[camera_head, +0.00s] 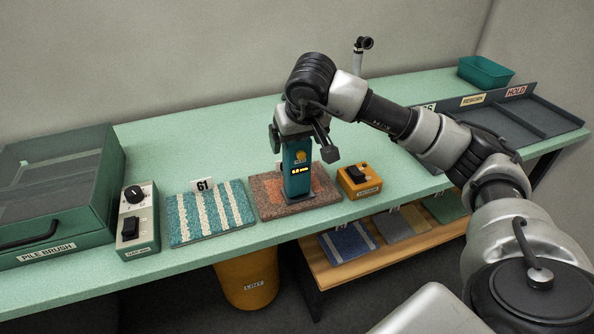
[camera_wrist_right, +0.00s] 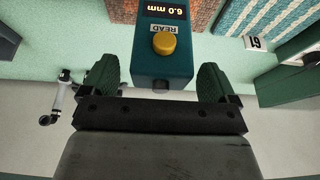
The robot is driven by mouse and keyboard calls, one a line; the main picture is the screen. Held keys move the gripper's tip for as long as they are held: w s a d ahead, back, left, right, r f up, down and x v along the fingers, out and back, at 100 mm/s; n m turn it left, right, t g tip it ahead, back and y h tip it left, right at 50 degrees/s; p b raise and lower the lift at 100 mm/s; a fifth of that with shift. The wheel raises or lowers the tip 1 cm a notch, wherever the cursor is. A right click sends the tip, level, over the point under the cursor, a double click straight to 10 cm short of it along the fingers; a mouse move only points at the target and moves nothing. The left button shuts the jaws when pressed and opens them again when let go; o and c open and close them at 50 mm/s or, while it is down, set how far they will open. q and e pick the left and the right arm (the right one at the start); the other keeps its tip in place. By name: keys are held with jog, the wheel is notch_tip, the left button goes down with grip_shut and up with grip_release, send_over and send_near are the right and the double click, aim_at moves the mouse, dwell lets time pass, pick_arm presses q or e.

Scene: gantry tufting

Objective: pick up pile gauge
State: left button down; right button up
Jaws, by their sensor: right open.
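The pile gauge (camera_head: 297,183) is a teal upright box with a small lit display and a yellow button. It stands on a reddish-brown carpet sample (camera_head: 266,207) near the table's front edge. My right gripper (camera_head: 301,146) is at the top of the gauge, its arm coming in from the right. In the right wrist view, the gauge (camera_wrist_right: 160,72) is between the two green-padded fingers of the open gripper (camera_wrist_right: 157,82), with a gap showing on each side. The display reads 6.0 mm, and the button is labelled READ. My left gripper is not in view.
A blue striped sample (camera_head: 210,214) with tag 61 and a switch box (camera_head: 137,220) lie to the left, beyond them a green PILE BRUSH case (camera_head: 60,195). An orange box (camera_head: 359,181) stands close right. Grey trays (camera_head: 500,118) and a green bin (camera_head: 486,72) are far right.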

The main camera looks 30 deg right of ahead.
jog(key=shift+f, duration=0.15)
jog(key=shift+w, duration=0.1)
grip_shut()
dwell(0.3)
